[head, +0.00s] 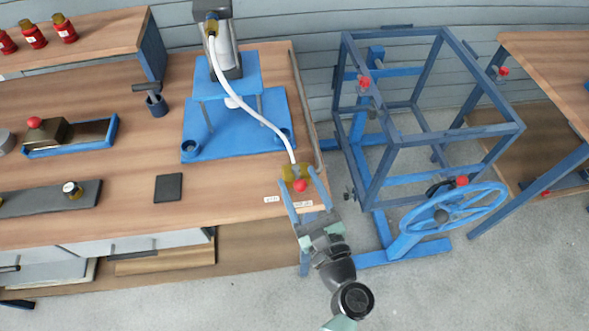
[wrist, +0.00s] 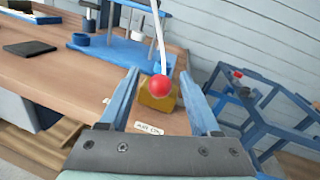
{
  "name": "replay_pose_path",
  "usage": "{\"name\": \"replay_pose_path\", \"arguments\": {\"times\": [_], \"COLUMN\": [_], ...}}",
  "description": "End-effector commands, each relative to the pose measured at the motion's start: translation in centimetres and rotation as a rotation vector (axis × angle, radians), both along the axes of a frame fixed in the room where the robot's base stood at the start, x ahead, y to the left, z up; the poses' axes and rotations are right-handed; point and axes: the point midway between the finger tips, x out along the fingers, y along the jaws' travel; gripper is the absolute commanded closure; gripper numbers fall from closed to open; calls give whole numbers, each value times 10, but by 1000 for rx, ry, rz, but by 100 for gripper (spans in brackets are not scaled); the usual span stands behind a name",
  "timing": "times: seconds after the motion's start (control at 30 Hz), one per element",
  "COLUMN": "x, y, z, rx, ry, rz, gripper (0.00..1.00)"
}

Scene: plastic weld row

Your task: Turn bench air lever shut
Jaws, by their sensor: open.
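The bench air lever shows as a red ball knob (head: 300,186) on a brass valve block (head: 289,171) at the bench's front right corner. In the wrist view the red knob (wrist: 158,86) sits in front of the brass block (wrist: 162,102), near the picture's middle. My gripper (head: 298,177) is open, with one blue finger on each side of the knob. In the wrist view my gripper (wrist: 158,75) shows a gap between each finger and the knob. The lever's arm is hidden behind the knob. Small white labels (head: 271,199) lie by the valve; their text is unclear.
A white hose (head: 258,113) runs from the valve to a press on a blue base (head: 235,135). Right of the bench stand a blue frame (head: 375,165) and blue handwheel (head: 452,212). A dark pad (head: 168,188) lies left; the bench between is clear.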

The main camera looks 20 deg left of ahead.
Motion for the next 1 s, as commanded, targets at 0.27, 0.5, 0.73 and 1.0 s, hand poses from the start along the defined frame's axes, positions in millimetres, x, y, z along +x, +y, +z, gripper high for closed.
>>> {"name": "replay_pose_path", "arguments": {"times": [0.27, 0.5, 0.73, 1.0], "x": [21, 23, 23, 23], "y": [22, 24, 23, 23], "z": [0, 0, 0, 0], "rx": [-1, -1, -1, -1], "ry": [-1, 0, 0, -1], "rz": [0, 0, 0, 0], "gripper": [36, 36, 63, 100]}}
